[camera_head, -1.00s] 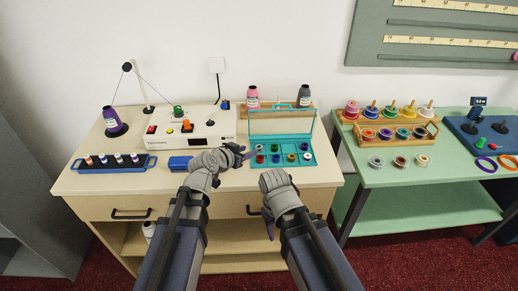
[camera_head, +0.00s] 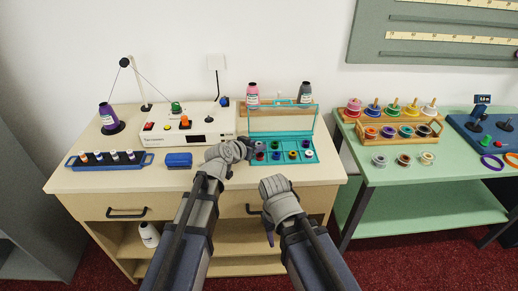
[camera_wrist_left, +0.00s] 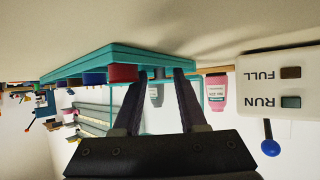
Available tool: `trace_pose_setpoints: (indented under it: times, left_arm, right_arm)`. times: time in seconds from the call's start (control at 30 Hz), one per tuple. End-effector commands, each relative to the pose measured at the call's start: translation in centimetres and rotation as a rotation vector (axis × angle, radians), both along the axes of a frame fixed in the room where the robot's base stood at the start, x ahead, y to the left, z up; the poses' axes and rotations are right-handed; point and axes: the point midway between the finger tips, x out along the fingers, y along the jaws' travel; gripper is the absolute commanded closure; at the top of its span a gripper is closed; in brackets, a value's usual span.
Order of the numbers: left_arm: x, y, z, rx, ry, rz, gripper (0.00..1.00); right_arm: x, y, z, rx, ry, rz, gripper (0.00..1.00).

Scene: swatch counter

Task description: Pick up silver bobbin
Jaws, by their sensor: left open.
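Several small coloured bobbins sit in the open teal case (camera_head: 284,160) on the wooden counter. The palest, greyish-white and most silver-looking bobbin (camera_head: 309,153) is at its front right, but I cannot be sure of its colour. My left gripper (camera_head: 251,148) is open and empty at the case's left edge, partly covering the nearest bobbins. In the left wrist view its fingers (camera_wrist_left: 160,75) are spread before the case's side, with a red bobbin (camera_wrist_left: 123,73) and a blue bobbin (camera_wrist_left: 95,78) beside them. My right gripper (camera_head: 269,234) hangs down before the counter's front; its jaws are unclear.
A white winder (camera_head: 190,130) stands at the back left, with a blue box (camera_head: 178,160) and a blue bobbin rack (camera_head: 108,161) before it. Pink (camera_head: 252,95) and grey (camera_head: 305,93) thread cones stand behind the case. A green table (camera_head: 380,176) with ring spools is on the right.

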Motion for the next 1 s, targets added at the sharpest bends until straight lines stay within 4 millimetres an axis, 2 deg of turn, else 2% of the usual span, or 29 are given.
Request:
trace_pose_setpoints:
  times: [0.1,0.47,1.0]
  left_arm:
    - [-0.08,0.03,0.09,0.000,0.000,0.000,0.60]
    - [-0.09,0.04,0.10,0.000,0.000,0.000,1.00]
    - [-0.31,-0.20,0.68,0.000,0.000,0.000,1.00]
  right_arm:
    - [0.00,0.00,0.09,0.000,0.000,0.000,0.50]
    - [0.00,0.00,0.09,0.000,0.000,0.000,0.50]
    - [0.00,0.00,0.68,0.000,0.000,0.000,0.50]
